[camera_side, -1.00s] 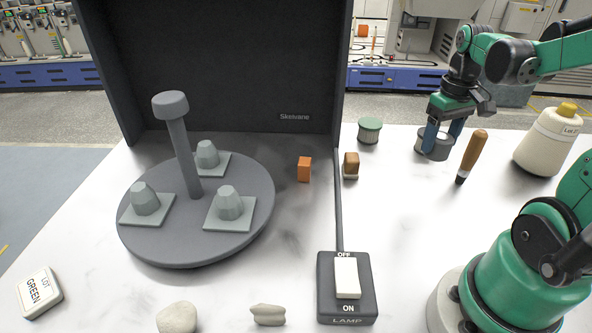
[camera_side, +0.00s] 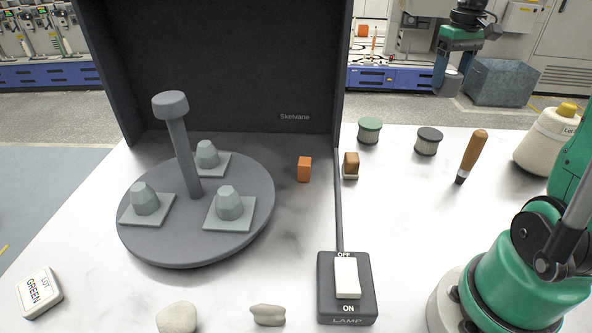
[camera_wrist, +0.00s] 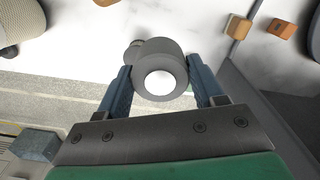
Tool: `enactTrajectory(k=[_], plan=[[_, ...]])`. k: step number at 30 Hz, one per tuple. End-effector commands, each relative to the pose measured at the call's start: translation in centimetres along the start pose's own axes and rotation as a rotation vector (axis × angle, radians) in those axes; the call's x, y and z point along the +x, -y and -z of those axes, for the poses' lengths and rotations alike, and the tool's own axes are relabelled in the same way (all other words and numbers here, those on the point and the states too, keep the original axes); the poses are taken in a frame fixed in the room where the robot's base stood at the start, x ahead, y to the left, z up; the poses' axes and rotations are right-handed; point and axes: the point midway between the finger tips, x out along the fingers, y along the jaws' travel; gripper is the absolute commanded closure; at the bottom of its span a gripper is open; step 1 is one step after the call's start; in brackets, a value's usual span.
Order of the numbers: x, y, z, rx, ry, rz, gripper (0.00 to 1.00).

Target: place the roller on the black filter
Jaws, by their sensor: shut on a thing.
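My gripper (camera_side: 452,66) is shut on the grey roller (camera_side: 449,84), high above the far edge of the table in the side view. In the wrist view, a grey piece (camera_wrist: 132,50), probably this filter, is mostly hidden behind the roller.
A green-topped filter (camera_side: 369,131) stands left of the black one. A brown block (camera_side: 350,166), an orange block (camera_side: 304,169) and the lamp switch (camera_side: 326,290) are further left.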

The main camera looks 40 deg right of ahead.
Motion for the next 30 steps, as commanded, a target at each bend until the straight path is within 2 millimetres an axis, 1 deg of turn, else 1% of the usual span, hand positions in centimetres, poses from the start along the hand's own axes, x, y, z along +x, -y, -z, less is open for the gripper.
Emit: enactTrajectory(k=[1,6,9,12,14,21,26,30], plan=[[0.6,-1.1,1.2,0.012,0.0,0.0,0.94],[2.9,-3.9,4.0,0.04,0.0,-0.001,0.94],[4.0,-5.1,5.0,0.052,-0.001,-0.001,0.94],[4.8,-5.8,5.6,0.059,-0.001,-0.001,0.94],[5.3,-6.1,5.8,0.061,-0.001,-0.001,0.94],[8.9,-6.3,6.0,0.063,-0.001,-0.001,0.94],[10.6,-6.2,6.0,0.063,-0.001,-0.001,0.94],[12.6,-6.2,6.0,0.063,-0.001,-0.001,0.94]])
